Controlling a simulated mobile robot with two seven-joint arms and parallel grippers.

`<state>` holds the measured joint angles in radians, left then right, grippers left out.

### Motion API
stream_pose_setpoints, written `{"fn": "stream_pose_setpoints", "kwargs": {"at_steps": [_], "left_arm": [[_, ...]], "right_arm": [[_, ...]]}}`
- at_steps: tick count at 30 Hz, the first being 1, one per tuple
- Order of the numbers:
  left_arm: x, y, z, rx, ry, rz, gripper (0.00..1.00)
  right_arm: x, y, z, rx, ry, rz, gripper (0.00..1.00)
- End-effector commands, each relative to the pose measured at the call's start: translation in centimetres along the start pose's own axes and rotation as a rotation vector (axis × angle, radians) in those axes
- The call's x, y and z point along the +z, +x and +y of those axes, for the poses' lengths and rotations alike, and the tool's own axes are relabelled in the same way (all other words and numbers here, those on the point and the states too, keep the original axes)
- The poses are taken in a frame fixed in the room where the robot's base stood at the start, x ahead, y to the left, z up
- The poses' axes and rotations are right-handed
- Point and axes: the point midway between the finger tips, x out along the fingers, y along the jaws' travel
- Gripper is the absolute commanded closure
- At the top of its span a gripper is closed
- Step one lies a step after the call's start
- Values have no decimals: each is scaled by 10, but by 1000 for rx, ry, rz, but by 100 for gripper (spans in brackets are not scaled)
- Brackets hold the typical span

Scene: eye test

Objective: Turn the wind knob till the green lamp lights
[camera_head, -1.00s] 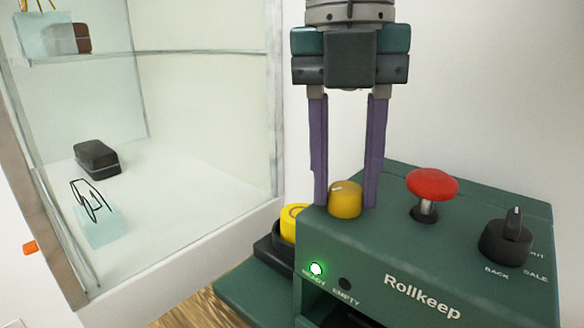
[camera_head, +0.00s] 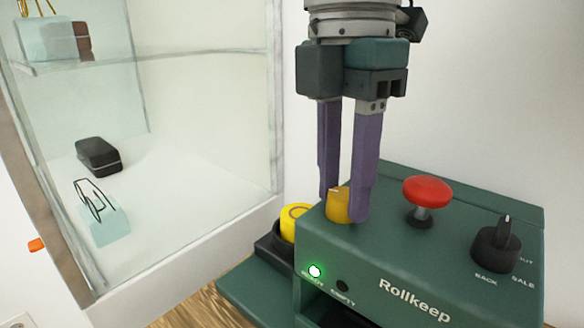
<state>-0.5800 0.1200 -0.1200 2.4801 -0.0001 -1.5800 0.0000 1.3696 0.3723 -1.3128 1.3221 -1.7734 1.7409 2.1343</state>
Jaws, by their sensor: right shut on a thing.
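The wind knob (camera_head: 338,206) is yellow and sits on top of the green Rollkeep machine (camera_head: 440,225), at its left end. My right gripper (camera_head: 342,204) comes down from above and is shut on the knob, one purple finger on each side. The near finger hides part of the knob. The green lamp (camera_head: 315,271) at the left of the machine's front is lit. A dark lamp (camera_head: 342,286) beside it, marked EMPTY, is unlit. My left gripper is not in view.
A red mushroom button (camera_head: 427,192) and a black selector knob (camera_head: 496,246) stand on the machine, right of the gripper. A yellow round part (camera_head: 294,222) is at its left. A glass cabinet (camera_head: 205,150) holding dark cases stands at the left.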

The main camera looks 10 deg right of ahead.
Motion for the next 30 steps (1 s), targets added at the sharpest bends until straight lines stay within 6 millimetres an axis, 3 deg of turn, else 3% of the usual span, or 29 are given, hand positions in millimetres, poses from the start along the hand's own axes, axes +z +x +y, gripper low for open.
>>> {"fn": "stream_pose_setpoints", "kwargs": {"at_steps": [23,24,30], "left_arm": [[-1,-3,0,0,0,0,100],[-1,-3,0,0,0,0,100],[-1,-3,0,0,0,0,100]], "right_arm": [[0,0,0,0,102,7,100],[0,0,0,0,102,7,58],[0,0,0,1,102,6,36]]}}
